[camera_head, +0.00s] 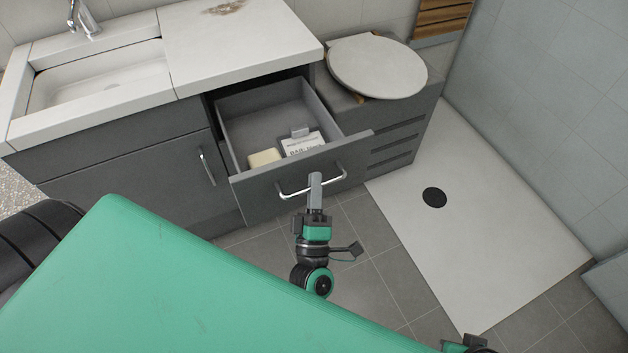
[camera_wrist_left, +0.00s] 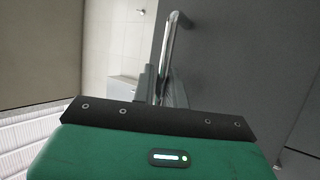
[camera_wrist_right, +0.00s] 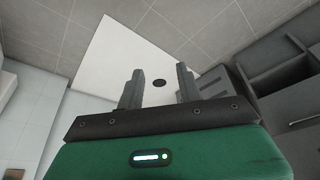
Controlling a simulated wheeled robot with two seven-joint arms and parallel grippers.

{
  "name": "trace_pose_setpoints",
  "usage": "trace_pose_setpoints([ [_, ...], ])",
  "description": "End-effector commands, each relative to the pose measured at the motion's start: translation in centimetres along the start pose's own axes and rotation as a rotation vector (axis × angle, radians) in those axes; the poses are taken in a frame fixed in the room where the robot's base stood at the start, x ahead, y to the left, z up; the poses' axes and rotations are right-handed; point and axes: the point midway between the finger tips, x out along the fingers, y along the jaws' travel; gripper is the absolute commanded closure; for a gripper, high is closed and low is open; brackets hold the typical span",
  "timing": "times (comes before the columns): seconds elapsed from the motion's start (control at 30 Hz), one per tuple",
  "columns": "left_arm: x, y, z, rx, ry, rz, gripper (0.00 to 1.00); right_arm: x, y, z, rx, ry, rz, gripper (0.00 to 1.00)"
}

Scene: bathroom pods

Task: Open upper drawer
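The upper drawer (camera_head: 262,189) is pulled out from the grey cabinet, and its inside shows. Its front carries a curved metal handle (camera_head: 330,181), which also shows in the left wrist view (camera_wrist_left: 170,50). My left gripper (camera_head: 315,186) is at the middle of this handle. In the left wrist view its fingers (camera_wrist_left: 160,86) sit close together on both sides of the bar, so it looks shut on the handle. My right gripper (camera_wrist_right: 160,87) is open and empty, with its fingers apart above the floor area; in the head view only a bit of that arm shows at the bottom edge.
A yellowish block (camera_head: 264,158) and a white labelled box (camera_head: 303,144) lie in the drawer. A sink (camera_head: 100,88) and cabinet door with handle (camera_head: 206,167) are left. A toilet with a round lid (camera_head: 377,66) stands right of the drawer. The shower tray (camera_head: 480,215) is clear.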

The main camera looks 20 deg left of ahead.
Motion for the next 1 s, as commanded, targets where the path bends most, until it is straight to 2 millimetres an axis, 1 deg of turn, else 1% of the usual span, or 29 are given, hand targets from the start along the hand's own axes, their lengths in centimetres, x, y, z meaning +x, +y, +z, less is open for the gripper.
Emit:
trace_pose_setpoints([
  [0.27, 0.0, 0.0, 0.0, 0.000, 0.000, -0.001, 0.81, 0.1, 0.0, 0.1, 0.000, -0.002, 0.000, 0.64],
  [0.37, -0.4, -0.1, 0.0, 0.000, -0.001, -0.002, 0.81, 0.1, 0.0, 0.1, 0.000, -0.002, 0.000, 0.64],
  [0.43, -1.2, -0.1, 0.0, 0.000, -0.002, -0.003, 0.81, 0.1, 0.0, 0.1, 0.000, -0.002, 0.000, 0.64],
  [0.57, -3.6, -0.2, 0.1, 0.000, -0.004, -0.005, 0.81, -0.2, 0.0, 0.0, 0.000, 0.006, 0.000, 0.64],
  [0.8, -9.2, -0.1, 0.0, 0.001, -0.005, -0.004, 0.81, -1.8, 0.1, -0.3, 0.000, 0.026, 0.001, 0.64],
  [0.9, -11.1, 0.0, 0.0, 0.000, -0.002, -0.003, 0.81, -2.2, 0.1, -0.2, 0.001, 0.029, 0.001, 0.64],
  [1.0, -12.4, 0.0, 0.0, 0.000, -0.002, -0.001, 0.81, -2.7, 0.0, 0.0, 0.001, 0.028, 0.001, 0.64],
])
